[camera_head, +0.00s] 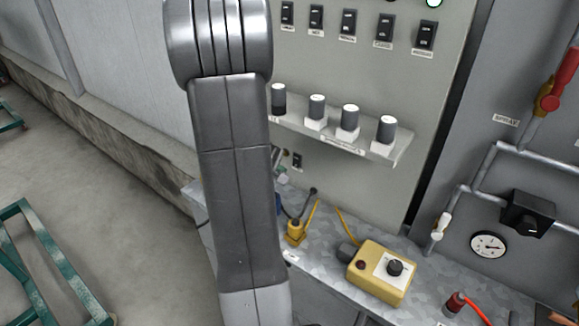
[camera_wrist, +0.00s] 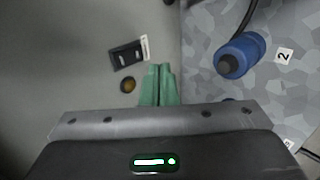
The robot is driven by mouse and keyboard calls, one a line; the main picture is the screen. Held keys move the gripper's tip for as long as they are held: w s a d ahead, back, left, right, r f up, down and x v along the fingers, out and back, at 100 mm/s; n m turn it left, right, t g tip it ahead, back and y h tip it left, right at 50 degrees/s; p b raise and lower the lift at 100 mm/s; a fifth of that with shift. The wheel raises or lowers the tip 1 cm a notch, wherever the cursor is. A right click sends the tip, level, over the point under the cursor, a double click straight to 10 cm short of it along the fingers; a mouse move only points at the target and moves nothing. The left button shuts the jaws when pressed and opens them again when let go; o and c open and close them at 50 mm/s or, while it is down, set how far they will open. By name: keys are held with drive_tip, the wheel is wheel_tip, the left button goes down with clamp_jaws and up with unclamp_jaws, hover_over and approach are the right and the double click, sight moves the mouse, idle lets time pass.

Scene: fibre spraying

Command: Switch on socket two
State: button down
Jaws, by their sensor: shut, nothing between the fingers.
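My gripper (camera_wrist: 158,72) has green fingers, pressed together and empty, in the wrist view. A black switch (camera_wrist: 127,54) with a small white label sits on the grey panel just beyond and left of the fingertips. A round amber lamp or button (camera_wrist: 127,85) is left of the fingers. A blue plug (camera_wrist: 238,56) with a black cable is to the right on the mottled bench, beside a label reading 2 (camera_wrist: 284,56). In the head view my arm hides most of this area. A small black switch (camera_head: 297,160) shows on the panel there.
A yellow box (camera_head: 379,272) with a dial and a yellow plug (camera_head: 295,231) with cables are on the bench. Pipes and a gauge (camera_head: 488,245) are at right.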

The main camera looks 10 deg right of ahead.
sight(295, 163)
drive_tip(key=w+d, duration=0.1)
drive_tip(key=w+d+f+p, duration=0.1)
drive_tip(key=w+d, duration=0.1)
drive_tip(key=shift+w+d+f+p, duration=0.2)
drive_tip(key=shift+d+p, duration=0.05)
drive_tip(key=shift+p, duration=0.05)
drive_tip(key=shift+f+b, duration=0.15)
drive_tip(key=shift+b, duration=0.15)
drive_tip(key=shift+w+f+b, duration=0.1)
drive_tip(key=shift+f+b, duration=0.15)
drive_tip(key=shift+b, duration=0.85)
drive_tip(key=shift+r+p, duration=0.35)
drive_tip(key=shift+r+p, duration=0.3)
drive_tip(key=shift+r, duration=0.5)
